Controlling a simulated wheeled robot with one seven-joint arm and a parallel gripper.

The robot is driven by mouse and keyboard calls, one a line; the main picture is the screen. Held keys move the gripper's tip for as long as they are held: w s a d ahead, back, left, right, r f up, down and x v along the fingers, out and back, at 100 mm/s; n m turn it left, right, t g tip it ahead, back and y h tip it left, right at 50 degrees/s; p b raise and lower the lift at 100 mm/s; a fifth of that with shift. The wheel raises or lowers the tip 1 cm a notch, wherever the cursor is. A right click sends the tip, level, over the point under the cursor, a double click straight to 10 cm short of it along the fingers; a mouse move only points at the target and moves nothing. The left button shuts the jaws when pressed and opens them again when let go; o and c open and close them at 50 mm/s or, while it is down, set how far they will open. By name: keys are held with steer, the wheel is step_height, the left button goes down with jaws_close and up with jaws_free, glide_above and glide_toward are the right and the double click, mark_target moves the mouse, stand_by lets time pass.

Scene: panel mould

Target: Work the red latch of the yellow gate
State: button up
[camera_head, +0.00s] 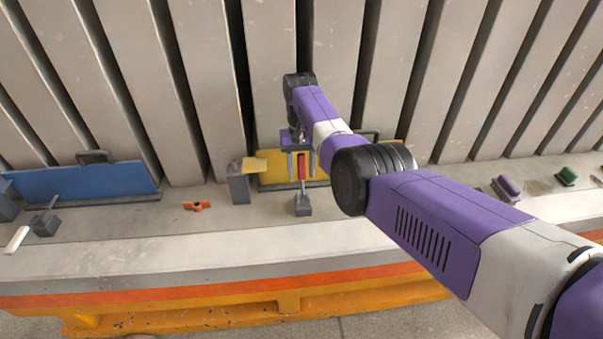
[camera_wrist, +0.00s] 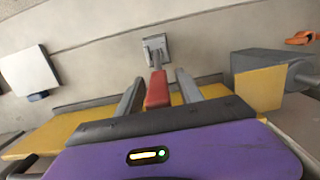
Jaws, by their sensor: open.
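The red latch handle (camera_head: 302,160) stands up from a grey base block (camera_head: 304,207) in front of the yellow gate (camera_head: 276,174). In the wrist view the red handle (camera_wrist: 157,90) lies between my two grey fingers, and its base block (camera_wrist: 157,47) shows beyond them. My gripper (camera_head: 301,176) is open, with one finger on each side of the handle. Gaps show on both sides in the wrist view. The yellow gate (camera_wrist: 40,134) is partly hidden behind my gripper there, and behind my arm in the head view.
A grey post (camera_head: 239,188) with a yellow plate stands close left of the latch. A blue gate (camera_head: 80,183) with a white-ended lever (camera_head: 17,240) is farther left. An orange piece (camera_head: 197,206) lies on the ledge. Purple (camera_head: 507,188) and green (camera_head: 566,176) pieces sit right. Upright grey slats rise behind.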

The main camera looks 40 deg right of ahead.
steer(key=r, duration=0.6)
steer(key=shift+w+d+r+b, duration=0.15)
steer(key=shift+w+r+b, duration=0.15)
steer(key=shift+b, duration=0.1)
